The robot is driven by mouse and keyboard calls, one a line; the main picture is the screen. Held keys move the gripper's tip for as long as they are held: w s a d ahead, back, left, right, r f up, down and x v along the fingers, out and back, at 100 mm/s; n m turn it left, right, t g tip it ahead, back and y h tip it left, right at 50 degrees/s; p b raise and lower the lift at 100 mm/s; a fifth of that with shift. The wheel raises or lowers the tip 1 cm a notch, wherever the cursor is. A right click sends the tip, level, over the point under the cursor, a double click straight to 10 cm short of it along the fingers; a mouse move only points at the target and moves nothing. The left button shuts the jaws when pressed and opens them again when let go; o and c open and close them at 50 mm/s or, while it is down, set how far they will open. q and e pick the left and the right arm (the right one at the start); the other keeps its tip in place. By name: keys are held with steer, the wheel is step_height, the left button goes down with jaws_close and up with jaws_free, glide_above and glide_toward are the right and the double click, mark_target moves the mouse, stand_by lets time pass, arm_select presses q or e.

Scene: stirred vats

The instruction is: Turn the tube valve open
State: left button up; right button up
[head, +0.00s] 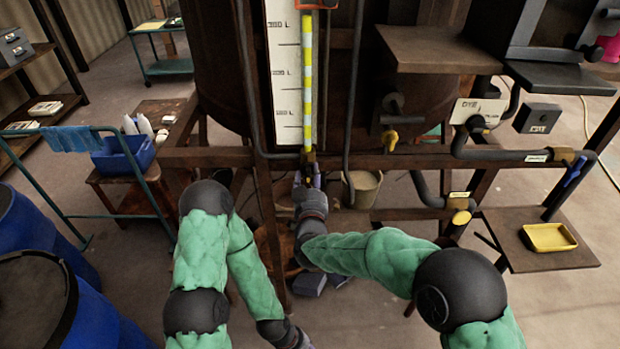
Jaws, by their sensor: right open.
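The sight tube (308,85), striped yellow and pale, runs upright beside a white litre scale (284,70) on the front of the vat. At its foot is a small dark brass fitting (308,158), which looks like the tube valve; its handle is too small and covered to make out. My right gripper (308,176) is open, pointing up just below this fitting, its fingertips close to it. I cannot tell whether they touch it.
A wooden beam (215,158) crosses behind my right gripper. A beige bucket (361,187) stands just right of it. Right are a yellow-handled valve (389,138), a blue-handled valve (575,170) and a yellow tray (549,237). Blue drums (105,318) stand at left.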

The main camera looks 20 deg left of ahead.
steer(key=v, duration=1.2)
stand_by(0.3)
steer(key=d+f+m+g+h, duration=0.1)
steer(key=d+f+g, duration=0.45)
steer(key=f, duration=0.75)
steer(key=d+f+m+g+h, duration=0.1)
steer(key=d+f+g, duration=0.2)
steer(key=d+f, duration=0.7)
steer(key=s+d+f+m+g, duration=0.2)
steer(key=s+d+f+g, duration=0.2)
steer(key=s+f, duration=0.4)
steer(key=s+d+f+m+g+y, duration=0.1)
steer(key=s+d+f+g, duration=0.3)
steer(key=s+f, duration=0.5)
steer(key=s, duration=0.3)
steer(key=shift+s+f+m, duration=0.2)
steer(key=shift+s+m, duration=0.1)
steer(key=shift+m, duration=0.1)
